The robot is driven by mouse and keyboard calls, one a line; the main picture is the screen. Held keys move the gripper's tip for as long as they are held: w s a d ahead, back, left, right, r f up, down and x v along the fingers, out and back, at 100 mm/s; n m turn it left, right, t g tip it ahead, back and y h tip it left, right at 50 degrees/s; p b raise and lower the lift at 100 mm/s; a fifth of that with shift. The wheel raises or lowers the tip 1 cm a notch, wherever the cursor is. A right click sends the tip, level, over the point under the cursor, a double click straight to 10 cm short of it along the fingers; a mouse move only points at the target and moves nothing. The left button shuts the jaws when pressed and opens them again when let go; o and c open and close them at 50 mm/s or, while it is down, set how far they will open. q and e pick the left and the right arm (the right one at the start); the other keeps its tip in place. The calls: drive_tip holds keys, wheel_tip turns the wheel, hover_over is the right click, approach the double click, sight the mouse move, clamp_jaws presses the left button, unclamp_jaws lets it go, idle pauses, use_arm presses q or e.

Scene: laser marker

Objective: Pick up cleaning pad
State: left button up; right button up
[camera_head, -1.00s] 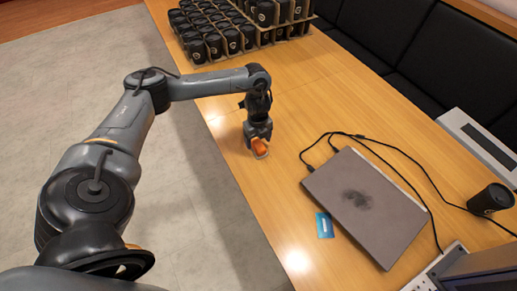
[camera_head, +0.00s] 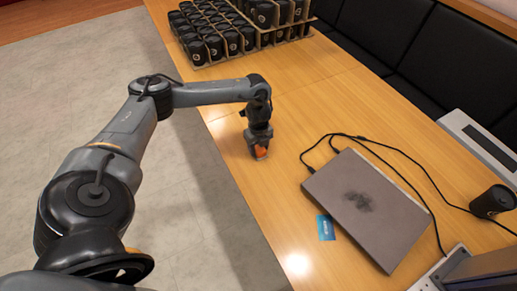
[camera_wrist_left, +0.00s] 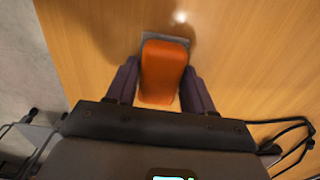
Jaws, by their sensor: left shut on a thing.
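The cleaning pad is an orange block with a grey base. In the left wrist view the cleaning pad (camera_wrist_left: 163,70) lies between the two dark fingers of my left gripper (camera_wrist_left: 160,88), which is shut on it. In the head view the orange of the cleaning pad (camera_head: 261,152) shows just below my left gripper (camera_head: 259,145), near the table's left edge. The gripper hides part of it there, and I cannot tell whether its base touches the table. My right gripper is not in view.
A closed grey laptop (camera_head: 368,208) with a black cable lies to the right, with a blue card (camera_head: 325,227) beside it. A black cup (camera_head: 492,201) stands at the far right. Several black cups in a rack (camera_head: 235,30) stand at the back. The table (camera_head: 330,95) between is clear.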

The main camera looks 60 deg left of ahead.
use_arm(q)
drive_tip(key=shift+r, duration=0.1)
drive_tip(key=shift+r+p, duration=0.3)
drive_tip(key=shift+r, duration=0.55)
wheel_tip(320, 180, up, 2)
drive_tip(key=shift+r+p, duration=0.25)
drive_tip(key=shift+p, duration=0.15)
drive_tip(key=w+d+r+p, duration=0.5)
drive_tip(key=d+r+p, duration=0.1)
drive_tip(key=d, duration=0.4)
drive_tip(key=shift+w+d+r, duration=0.2)
drive_tip(key=shift+r, duration=0.1)
